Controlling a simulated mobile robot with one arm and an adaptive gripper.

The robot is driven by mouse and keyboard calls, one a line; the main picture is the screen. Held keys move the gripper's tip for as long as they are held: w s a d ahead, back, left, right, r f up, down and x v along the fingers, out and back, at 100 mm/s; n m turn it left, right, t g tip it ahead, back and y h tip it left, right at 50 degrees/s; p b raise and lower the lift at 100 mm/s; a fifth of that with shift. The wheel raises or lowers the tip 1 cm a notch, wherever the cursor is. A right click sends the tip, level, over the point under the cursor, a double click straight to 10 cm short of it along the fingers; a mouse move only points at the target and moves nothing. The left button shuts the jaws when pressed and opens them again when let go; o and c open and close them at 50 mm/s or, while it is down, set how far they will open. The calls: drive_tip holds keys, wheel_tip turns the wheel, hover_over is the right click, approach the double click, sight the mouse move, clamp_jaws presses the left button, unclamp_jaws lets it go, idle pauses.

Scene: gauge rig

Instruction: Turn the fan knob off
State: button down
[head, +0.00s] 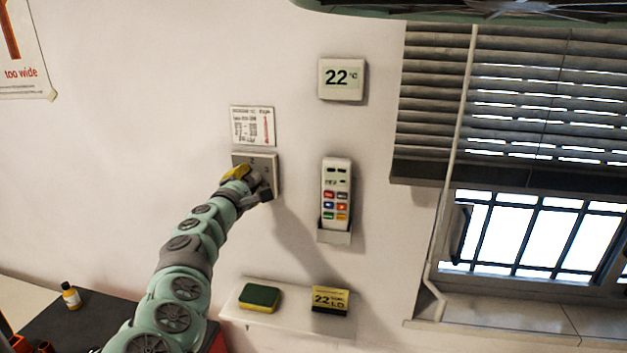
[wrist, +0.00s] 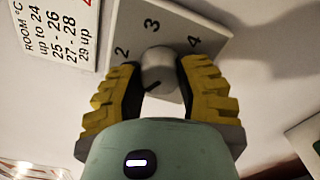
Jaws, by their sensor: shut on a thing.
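The fan knob (wrist: 157,68) is a grey round knob on a square wall plate (wrist: 186,22), with the numbers 2, 3 and 4 around it in the wrist view. A dark mark on the knob lies on its lower side, away from the 3. My gripper (wrist: 157,78) is shut on the knob, one yellow finger on each side. In the head view my gripper (head: 250,181) covers the knob and the lower part of the plate (head: 262,158). Any off mark is hidden.
A printed room-temperature card (head: 252,126) hangs above the plate. A remote (head: 336,193) sits in a wall holder to the right. A shelf (head: 283,319) below holds a sponge (head: 260,297) and a small yellow-black box (head: 330,299).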

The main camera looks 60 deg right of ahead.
drive_tip(key=n, duration=0.6)
drive_tip(key=shift+f+n, duration=0.1)
drive_tip(key=shift+n, duration=0.2)
drive_tip(key=n+p, duration=0.1)
drive_tip(key=n, duration=0.4)
drive_tip(key=shift+n, duration=0.4)
drive_tip(key=shift+c, duration=2.4)
unclamp_jaws()
